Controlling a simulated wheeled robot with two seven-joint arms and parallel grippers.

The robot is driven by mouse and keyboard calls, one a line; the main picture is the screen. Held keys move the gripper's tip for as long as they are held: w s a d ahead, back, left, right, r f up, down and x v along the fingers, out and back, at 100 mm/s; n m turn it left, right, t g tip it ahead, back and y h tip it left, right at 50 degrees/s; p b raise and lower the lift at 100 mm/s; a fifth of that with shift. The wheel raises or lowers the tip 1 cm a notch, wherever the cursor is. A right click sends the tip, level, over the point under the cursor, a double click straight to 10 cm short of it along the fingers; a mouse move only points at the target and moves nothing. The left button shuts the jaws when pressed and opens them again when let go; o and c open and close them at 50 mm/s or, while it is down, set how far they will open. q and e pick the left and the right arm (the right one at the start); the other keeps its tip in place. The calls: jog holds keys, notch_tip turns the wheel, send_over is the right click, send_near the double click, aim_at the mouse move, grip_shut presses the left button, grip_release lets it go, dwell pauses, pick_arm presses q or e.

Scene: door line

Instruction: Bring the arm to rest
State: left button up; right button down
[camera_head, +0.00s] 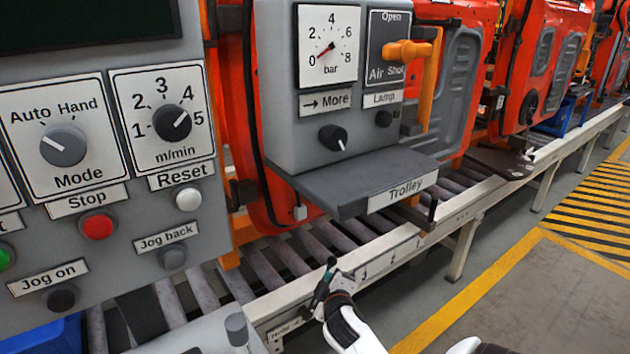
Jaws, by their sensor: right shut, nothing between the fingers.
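My right gripper (325,277) is small and dark, at the end of my white arm (348,328) that comes in from the bottom edge. Its fingers are together with nothing between them. In the picture it overlaps the front of the roller conveyor's pale rail; I cannot tell how far apart they are. It appears clear of the knobs and buttons. My left gripper is not in view.
A grey control panel (124,209) with knobs and buttons fills the left. A grey box (284,132) with a pressure gauge (328,46) and orange valve lever (407,50) has a jutting Trolley shelf (352,180). Orange doors (545,60) stand behind. Grey floor (560,300) is clear at right.

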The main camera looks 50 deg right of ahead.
jog(key=s+a+f+g+y, duration=0.25)
jog(key=a+f, duration=0.25)
jog(key=f, duration=0.6)
jog(key=s+a+f+g+y, duration=0.15)
jog(key=s+a+f, duration=0.3)
jog(key=f, duration=0.65)
jog(key=s+a+f+g+y, duration=0.1)
jog(key=s+a+f+y, duration=0.35)
jog(key=f, duration=0.75)
jog(key=s+a+f+g, duration=0.1)
jog(key=s+a+f, duration=0.3)
jog(key=s, duration=0.4)
jog(key=s+a+f+g, duration=0.2)
jog(key=s+a+f, duration=0.2)
jog(key=s, duration=0.4)
jog(key=s+a+f+m+g+y, duration=0.1)
jog(key=s+a+f, duration=0.3)
jog(key=s+f, duration=0.2)
jog(key=shift+s+g, duration=0.4)
jog(key=shift+s, duration=0.8)
